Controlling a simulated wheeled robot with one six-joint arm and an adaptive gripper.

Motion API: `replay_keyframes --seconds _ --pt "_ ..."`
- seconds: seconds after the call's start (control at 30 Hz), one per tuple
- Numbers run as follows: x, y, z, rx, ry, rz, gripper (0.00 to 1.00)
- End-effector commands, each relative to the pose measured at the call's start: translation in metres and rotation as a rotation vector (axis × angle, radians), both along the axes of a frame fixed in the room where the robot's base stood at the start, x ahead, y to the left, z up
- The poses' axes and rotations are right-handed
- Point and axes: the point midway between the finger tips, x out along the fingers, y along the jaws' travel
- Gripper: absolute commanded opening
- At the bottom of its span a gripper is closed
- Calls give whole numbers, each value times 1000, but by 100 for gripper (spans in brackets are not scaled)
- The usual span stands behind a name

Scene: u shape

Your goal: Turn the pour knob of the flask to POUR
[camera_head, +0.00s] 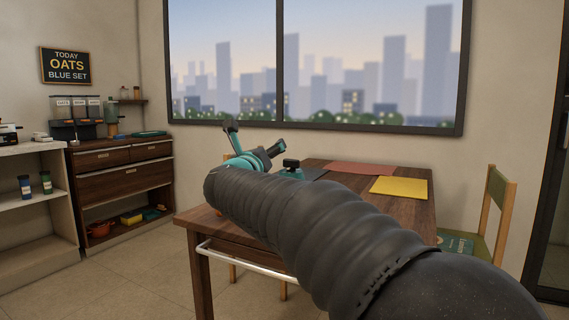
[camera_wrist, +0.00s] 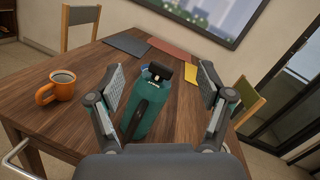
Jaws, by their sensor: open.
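The flask (camera_wrist: 148,108) is teal with a black handle and stands on the wooden table. Its black pour knob (camera_wrist: 158,70) is on top, with small light markings below it. My gripper (camera_wrist: 163,80) is open, with one finger on each side of the flask's upper part in the wrist view, and nothing is held. I cannot tell how far the fingers are from the knob. In the head view the flask top and knob (camera_head: 291,163) show just right of my gripper (camera_head: 255,143), and my arm hides the rest. The knob's setting cannot be read.
An orange mug (camera_wrist: 56,88) with dark liquid stands left of the flask on the table (camera_wrist: 85,75). Grey, red (camera_head: 355,168) and yellow (camera_head: 399,187) mats lie on the table. Chairs stand around it, one at the right (camera_head: 490,215). Shelves stand at the left.

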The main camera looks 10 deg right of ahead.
Motion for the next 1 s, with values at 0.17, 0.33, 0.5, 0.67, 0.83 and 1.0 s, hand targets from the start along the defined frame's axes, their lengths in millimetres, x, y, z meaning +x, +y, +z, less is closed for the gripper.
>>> replay_keyframes --seconds 0.17,0.33,0.5,0.67,0.83,1.0 --pt "14 1 -30 315 -85 -172 79" --pt "16 1 -43 433 -122 -250 79" --pt "26 -9 -45 446 -126 -262 79" --pt "47 -27 -44 444 -124 -262 79" --pt "72 -47 -44 443 -125 -260 79" --pt "95 -66 -44 443 -124 -260 79"
